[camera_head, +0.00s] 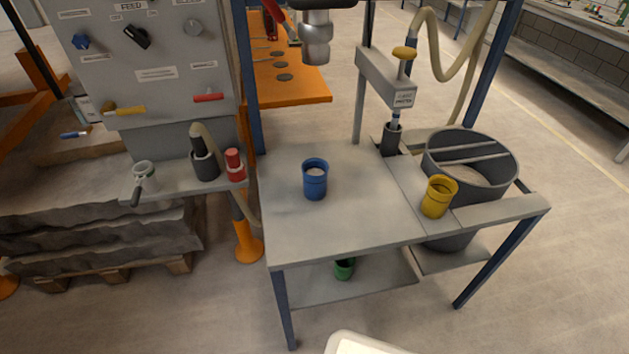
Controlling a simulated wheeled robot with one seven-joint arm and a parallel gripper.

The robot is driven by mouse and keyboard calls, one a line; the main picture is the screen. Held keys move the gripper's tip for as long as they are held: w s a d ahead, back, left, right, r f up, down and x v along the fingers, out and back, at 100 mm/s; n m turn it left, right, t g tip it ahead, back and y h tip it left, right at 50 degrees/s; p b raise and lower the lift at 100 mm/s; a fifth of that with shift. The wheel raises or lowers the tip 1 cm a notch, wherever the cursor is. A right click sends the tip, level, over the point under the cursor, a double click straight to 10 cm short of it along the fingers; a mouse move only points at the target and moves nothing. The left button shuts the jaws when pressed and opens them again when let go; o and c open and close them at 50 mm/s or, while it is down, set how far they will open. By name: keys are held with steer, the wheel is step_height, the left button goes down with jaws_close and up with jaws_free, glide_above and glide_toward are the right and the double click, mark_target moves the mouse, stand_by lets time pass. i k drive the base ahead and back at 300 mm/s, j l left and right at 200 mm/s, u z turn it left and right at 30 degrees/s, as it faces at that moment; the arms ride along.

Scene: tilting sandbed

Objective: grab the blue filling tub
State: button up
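The blue filling tub (315,185) stands upright on the grey table top (330,228), left of the table's middle. It is an open-topped cup with a wider rim. A green tub (344,268) sits on the lower shelf, partly hidden by the table top. My gripper is not in view.
A grey bin (472,204) with crossbars is set into the table's right side. A press-like device (388,80) and a metal cylinder (316,40) are behind. A control panel (140,50) and side shelf (180,177) stand left. The table front is clear.

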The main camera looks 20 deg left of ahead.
mark_target(314, 170)
steer(key=i+l, duration=0.65)
steer(key=i+l+u, duration=0.1)
steer(key=u, duration=1.55)
